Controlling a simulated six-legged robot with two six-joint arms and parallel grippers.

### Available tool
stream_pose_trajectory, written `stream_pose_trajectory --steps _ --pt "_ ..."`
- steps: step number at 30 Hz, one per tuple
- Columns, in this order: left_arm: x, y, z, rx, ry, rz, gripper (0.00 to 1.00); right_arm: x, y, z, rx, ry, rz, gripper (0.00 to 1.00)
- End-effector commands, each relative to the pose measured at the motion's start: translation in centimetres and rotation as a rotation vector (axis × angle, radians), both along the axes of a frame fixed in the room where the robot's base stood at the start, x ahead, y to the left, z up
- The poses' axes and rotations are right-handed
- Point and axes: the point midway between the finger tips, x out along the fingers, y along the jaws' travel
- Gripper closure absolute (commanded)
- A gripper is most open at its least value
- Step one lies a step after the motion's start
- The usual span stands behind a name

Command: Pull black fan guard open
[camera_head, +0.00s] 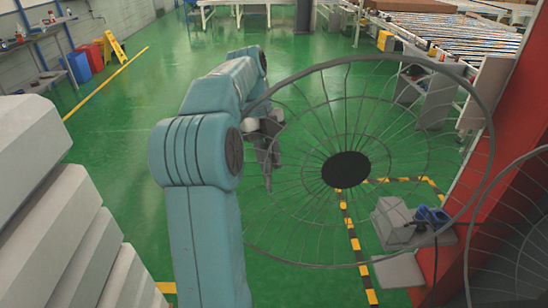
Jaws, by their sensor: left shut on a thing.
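The black fan guard (346,169) is a round wire grille with a dark disc at its centre. It stands in the middle and right of the head view, swung out from the red frame (495,130) at the right. My left gripper (267,150) is at the guard's left edge, shut on its rim; the forearm partly hides the contact. My right gripper is not in view.
A second wire grille (515,240) is at the lower right. A grey box with a blue part (405,222) sits behind the guard. Green floor (120,130) lies open ahead, and a roller conveyor (450,38) stands at the back right.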

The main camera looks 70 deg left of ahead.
Motion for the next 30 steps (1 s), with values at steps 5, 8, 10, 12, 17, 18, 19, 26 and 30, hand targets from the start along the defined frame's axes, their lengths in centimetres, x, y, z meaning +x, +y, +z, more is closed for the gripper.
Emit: stream_pose_trajectory --steps 5,8,10,12,17,18,19,26,30 --pt "-0.3 0.0 0.1 0.004 0.001 0.008 1.00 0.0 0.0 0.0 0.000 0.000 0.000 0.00" --pt "-0.3 0.0 0.1 0.005 0.001 0.008 1.00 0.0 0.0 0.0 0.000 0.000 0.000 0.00" --pt "-0.4 0.0 0.1 0.005 0.001 0.008 1.00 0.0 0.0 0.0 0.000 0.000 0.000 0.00" --pt "-0.3 0.0 0.1 0.005 0.001 0.008 1.00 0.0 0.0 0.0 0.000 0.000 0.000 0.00" --pt "-0.3 0.0 0.1 0.004 0.001 0.005 0.62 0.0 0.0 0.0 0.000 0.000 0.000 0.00" --pt "-0.2 0.0 0.1 0.004 0.001 0.005 0.62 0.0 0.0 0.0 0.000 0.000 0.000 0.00" --pt "-0.2 0.0 0.1 0.003 0.001 0.004 0.62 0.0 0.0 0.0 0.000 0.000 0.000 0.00" --pt "-0.1 0.2 0.2 0.002 -0.001 0.003 0.62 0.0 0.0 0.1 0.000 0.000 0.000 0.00" --pt "-0.2 0.8 1.5 0.004 -0.002 0.003 0.62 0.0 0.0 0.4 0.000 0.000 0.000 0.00"
